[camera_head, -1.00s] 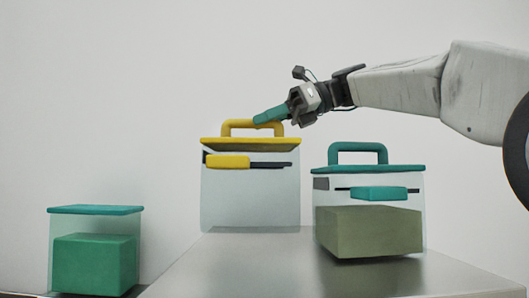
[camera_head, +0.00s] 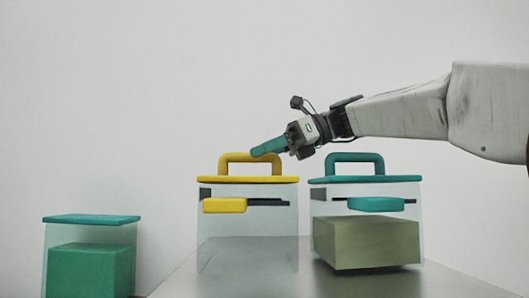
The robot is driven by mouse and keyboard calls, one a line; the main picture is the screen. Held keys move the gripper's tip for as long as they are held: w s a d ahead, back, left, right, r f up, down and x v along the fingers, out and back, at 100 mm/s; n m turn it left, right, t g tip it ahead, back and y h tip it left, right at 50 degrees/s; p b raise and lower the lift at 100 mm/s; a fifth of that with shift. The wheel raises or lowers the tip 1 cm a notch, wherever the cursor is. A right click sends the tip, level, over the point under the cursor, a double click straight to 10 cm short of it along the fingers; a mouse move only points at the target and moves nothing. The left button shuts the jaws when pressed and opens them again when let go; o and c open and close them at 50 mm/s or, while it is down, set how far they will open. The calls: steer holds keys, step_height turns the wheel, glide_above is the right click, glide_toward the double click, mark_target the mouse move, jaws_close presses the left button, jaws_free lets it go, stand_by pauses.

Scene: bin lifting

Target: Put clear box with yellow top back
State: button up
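The clear box with the yellow top (camera_head: 247,222) is upright at the centre, with a yellow lid, yellow arched handle and yellow front latch. It looks empty. Its lower edge is level with the grey metal table (camera_head: 300,283); I cannot tell whether it touches the surface. My gripper (camera_head: 268,147) reaches in from the right, and its teal fingertips are at the upper right part of the yellow handle. It appears shut on that handle, though the far finger is hidden.
A clear box with a teal top (camera_head: 408,228) and an olive block inside stands close on the right, with a narrow gap. A teal-lidded box (camera_head: 92,219) with a green block stands lower at the far left. My arm extends above the right box.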

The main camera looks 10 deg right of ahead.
steer(key=shift+r, duration=0.1)
steer(key=v, duration=1.2)
steer(key=shift+s, duration=0.1)
